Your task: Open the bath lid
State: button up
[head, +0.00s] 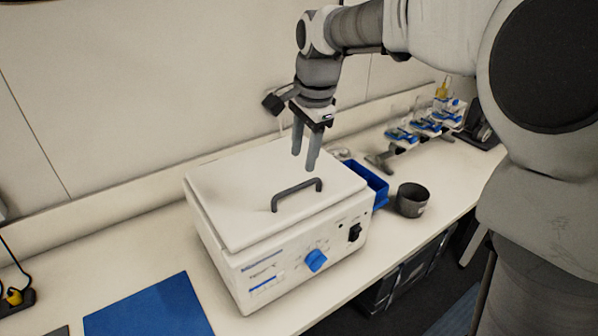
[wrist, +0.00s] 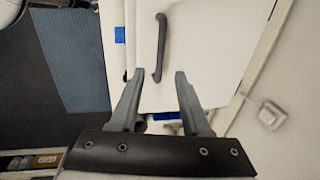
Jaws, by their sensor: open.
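The water bath is a white box (head: 300,270) on the bench, with a blue knob and a black switch on its front. Its white lid (head: 240,195) lies closed on top and carries a dark grey bar handle (head: 297,194). The handle also shows in the wrist view (wrist: 160,48), ahead of the fingers. My gripper (head: 305,160) points down above the lid, behind the handle in the head view, and is apart from it. In the wrist view my gripper (wrist: 158,85) has its two fingers spread with nothing between them.
A blue bin (head: 368,184) and a dark round pot (head: 411,200) stand right of the bath. A rack with blue-based items (head: 420,128) is further back. A blue mat (head: 150,308) lies at front left. The wall runs close behind the bath.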

aim_at(298, 186)
jog(key=f, duration=0.2)
jog(key=w+f, duration=0.1)
jog(key=f, duration=0.2)
jog(key=a+f, duration=0.1)
jog(key=f, duration=0.2)
jog(key=shift+w, duration=0.2)
jog(key=shift+c, duration=0.2)
grip_shut()
jog(key=shift+r, duration=0.1)
dwell(0.8)
